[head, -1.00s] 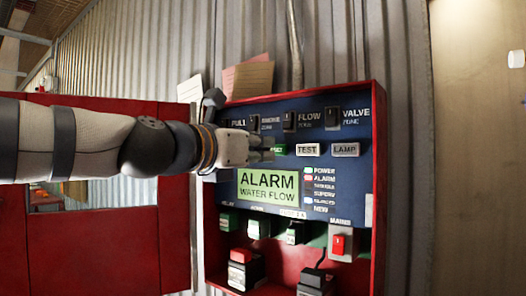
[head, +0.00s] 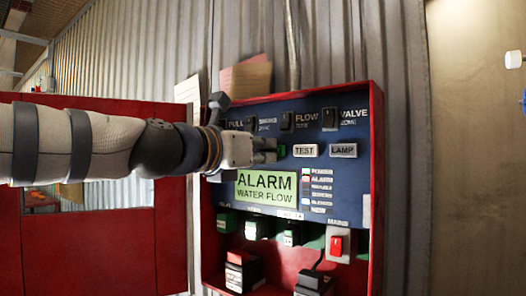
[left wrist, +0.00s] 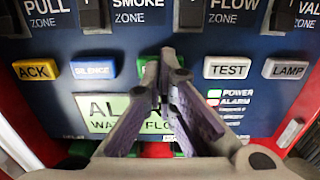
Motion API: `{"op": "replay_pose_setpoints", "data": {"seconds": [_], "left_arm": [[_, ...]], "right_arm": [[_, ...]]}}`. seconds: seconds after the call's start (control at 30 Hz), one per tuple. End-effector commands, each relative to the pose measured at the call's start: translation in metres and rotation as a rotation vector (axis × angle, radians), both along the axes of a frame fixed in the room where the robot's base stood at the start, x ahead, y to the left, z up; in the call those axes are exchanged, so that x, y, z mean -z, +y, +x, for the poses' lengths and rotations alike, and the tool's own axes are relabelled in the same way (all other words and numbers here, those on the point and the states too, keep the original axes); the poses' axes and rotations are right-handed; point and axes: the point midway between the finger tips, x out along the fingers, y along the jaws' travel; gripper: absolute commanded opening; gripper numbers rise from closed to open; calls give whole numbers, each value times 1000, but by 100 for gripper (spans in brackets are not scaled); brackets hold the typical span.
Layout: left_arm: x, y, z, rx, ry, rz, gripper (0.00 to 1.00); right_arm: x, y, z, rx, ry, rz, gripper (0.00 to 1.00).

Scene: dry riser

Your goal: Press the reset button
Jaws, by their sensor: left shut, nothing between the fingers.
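The alarm panel (head: 325,185) is a blue face in an open red box on the wall. The green reset button (head: 281,151) sits in its button row, left of the white TEST button; in the left wrist view a green sliver of it (left wrist: 150,72) shows between SILENCE and TEST, mostly hidden by my fingers. My left gripper (head: 270,150) is shut and empty, its fingertips right in front of the reset button. The left wrist view also shows the closed fingertips (left wrist: 167,62) over it. I cannot tell whether they touch. My right gripper is not in view.
The yellow ACK (left wrist: 36,70) and blue SILENCE (left wrist: 93,69) buttons lie left of reset; TEST (head: 305,150) and LAMP (head: 343,150) lie right. The display (head: 265,187) below reads ALARM WATER FLOW. Zone switches (head: 330,117) sit above. The open red door (head: 85,240) is at left.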

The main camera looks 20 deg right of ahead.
Motion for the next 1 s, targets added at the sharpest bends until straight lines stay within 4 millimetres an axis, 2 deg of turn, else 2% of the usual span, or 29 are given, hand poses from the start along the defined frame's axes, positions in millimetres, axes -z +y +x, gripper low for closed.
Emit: {"op": "replay_pose_setpoints", "data": {"seconds": [0.33,0.47,0.7,1.0], "left_arm": [[0,-2,1,0,1,-1,0],[-5,13,-12,-1,-4,-2,0],[0,40,-31,0,1,-1,0],[0,44,-35,0,1,-1,0]], "right_arm": [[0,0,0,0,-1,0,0],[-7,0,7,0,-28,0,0],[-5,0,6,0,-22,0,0],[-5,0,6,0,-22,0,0]]}}
